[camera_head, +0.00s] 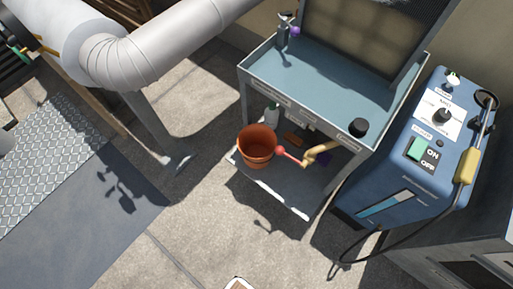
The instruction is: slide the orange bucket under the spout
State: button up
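The orange bucket (257,152) stands upright at the left front of the cart's lower shelf, and its open top faces me. A tan, bent pipe-like piece (321,151) lies to its right, under the cart's top. A red rod with a round end (289,156) reaches from it toward the bucket's right side. I cannot tell for sure whether this piece is the spout, or whether the rod touches the bucket. My gripper is not in view.
The blue-grey cart (327,88) carries a dark round knob (358,127). A pale bottle (272,114) stands behind the bucket. A blue machine with ON/OFF switch (408,165) and hanging cable stands right. A large pipe (165,43) crosses upper left.

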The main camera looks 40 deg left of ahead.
aim_at(258, 143)
jog(key=j+u, duration=0.15)
jog(key=u, duration=1.3)
jog(key=i+j, duration=0.3)
jog(key=i+j+u, duration=0.15)
jog(key=i+j, duration=0.15)
jog(key=i, duration=0.2)
jog(key=i+j, duration=0.25)
jog(key=i, duration=0.15)
jog(key=j+u, duration=0.05)
